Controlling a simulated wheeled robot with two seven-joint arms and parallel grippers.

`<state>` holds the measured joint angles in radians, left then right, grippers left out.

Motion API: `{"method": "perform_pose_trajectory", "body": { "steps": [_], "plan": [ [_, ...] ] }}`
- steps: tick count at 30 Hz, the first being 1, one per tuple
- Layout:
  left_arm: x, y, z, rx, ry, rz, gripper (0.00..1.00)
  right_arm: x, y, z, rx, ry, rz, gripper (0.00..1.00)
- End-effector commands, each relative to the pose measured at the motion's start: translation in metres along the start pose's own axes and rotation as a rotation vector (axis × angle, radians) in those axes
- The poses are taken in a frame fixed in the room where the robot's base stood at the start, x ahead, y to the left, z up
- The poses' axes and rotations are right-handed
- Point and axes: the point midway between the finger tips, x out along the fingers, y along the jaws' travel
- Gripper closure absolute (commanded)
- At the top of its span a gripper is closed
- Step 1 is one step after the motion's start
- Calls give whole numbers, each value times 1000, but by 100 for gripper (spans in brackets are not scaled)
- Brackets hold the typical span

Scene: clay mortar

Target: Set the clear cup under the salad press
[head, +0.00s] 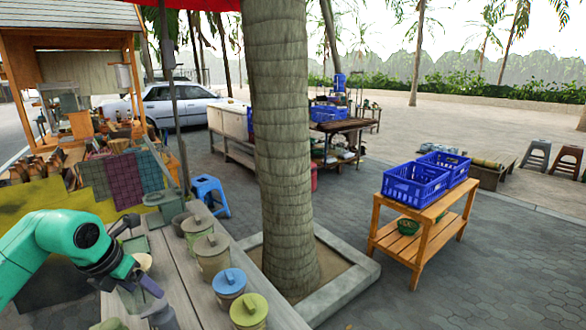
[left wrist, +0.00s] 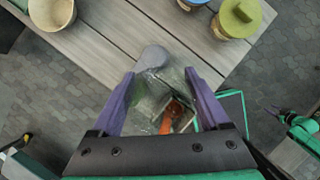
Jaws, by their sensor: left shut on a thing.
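My left gripper (head: 150,285) is over the near left part of the plank table in the head view. In the left wrist view its purple fingers (left wrist: 155,85) stand apart on either side of a see-through thing that looks like the clear cup (left wrist: 152,92). The gripper is shut on it. A grey rounded piece (left wrist: 152,58) shows just beyond the fingertips, and an orange and grey thing shows behind the cup. I cannot make out the salad press for certain. A green arm with a dark end (left wrist: 286,116), likely my right, shows small at the wrist view's right edge.
Lidded tubs, one blue-lidded (head: 230,282) and one green-lidded (head: 249,310), line the plank table (head: 178,282). A tree trunk (head: 282,140) rises beyond them. A wooden stand (head: 424,235) with blue crates (head: 415,187) is at right. Open paving lies between.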

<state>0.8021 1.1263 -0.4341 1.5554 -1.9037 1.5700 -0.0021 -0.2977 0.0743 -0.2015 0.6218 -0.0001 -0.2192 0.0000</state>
Motion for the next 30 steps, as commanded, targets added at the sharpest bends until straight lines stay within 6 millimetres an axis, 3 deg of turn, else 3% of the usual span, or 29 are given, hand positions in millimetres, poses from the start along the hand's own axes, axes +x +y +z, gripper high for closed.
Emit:
{"method": "perform_pose_trajectory", "body": {
  "steps": [11,21,25,30],
  "plan": [
    [69,-70,-52,1072,1,-454,78,16,3,5,-1,-7,4,50],
    [121,-148,-131,2253,5,-940,78,31,4,7,-1,-8,7,50],
    [130,-169,-158,2582,6,-1075,78,35,5,8,-1,-8,7,50],
    [133,-178,-170,2736,8,-1137,78,35,5,8,-1,-7,7,50]
  ]
}}
